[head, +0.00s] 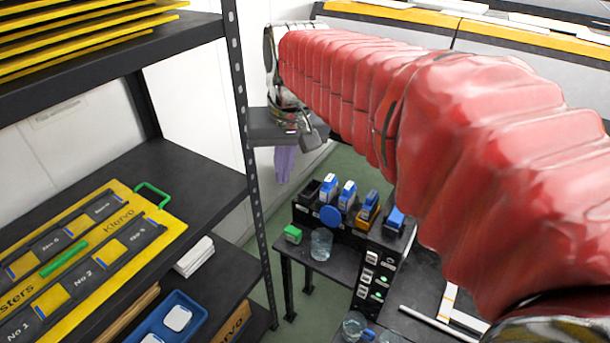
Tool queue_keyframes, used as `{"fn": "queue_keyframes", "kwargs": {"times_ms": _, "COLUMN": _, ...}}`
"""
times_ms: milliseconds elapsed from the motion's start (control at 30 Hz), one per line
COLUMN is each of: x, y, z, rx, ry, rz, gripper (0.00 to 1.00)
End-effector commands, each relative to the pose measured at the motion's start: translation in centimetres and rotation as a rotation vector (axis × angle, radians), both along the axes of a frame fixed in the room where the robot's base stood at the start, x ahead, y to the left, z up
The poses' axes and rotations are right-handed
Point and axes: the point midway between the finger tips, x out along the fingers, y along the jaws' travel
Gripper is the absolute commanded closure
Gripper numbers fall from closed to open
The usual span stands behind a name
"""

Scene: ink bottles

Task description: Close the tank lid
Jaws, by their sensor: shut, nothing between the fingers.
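My gripper (309,136) is at the far end of my red-sleeved arm, high at the upper middle of the head view. It is shut and empty, small in view, and well above and apart from the bench. Below it stands a dark unit (369,277) with several blue-topped ink bottles or cartridges (347,194) in a row. A dark compartment (307,192) is at the row's left end. A round blue disc (330,216) shows at the unit's front; I cannot tell whether it is the tank lid. My arm hides the area to the right of the row.
A clear glass (321,244) and a green block (293,234) stand on the dark bench. A black shelf rack (205,175) with a yellow board (95,255) fills the left. A purple cloth or glove (284,164) hangs near my gripper. Clear floor lies behind the bench.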

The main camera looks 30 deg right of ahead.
Motion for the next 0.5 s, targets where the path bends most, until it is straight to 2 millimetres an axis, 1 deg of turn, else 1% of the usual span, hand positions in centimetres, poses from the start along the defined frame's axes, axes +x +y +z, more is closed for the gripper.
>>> {"fn": "queue_keyframes", "kwargs": {"times_ms": 33, "x": 1.1, "y": -0.6, "z": 0.1, "rx": 0.007, "ry": 0.015, "rz": -0.021, "gripper": 1.00}}
{"fn": "queue_keyframes", "kwargs": {"times_ms": 267, "x": 5.4, "y": -3.3, "z": 0.2, "rx": 0.044, "ry": 0.084, "rz": -0.105, "gripper": 1.00}}
{"fn": "queue_keyframes", "kwargs": {"times_ms": 500, "x": 9.6, "y": -6.5, "z": -0.7, "rx": 0.084, "ry": 0.152, "rz": -0.193, "gripper": 1.00}}
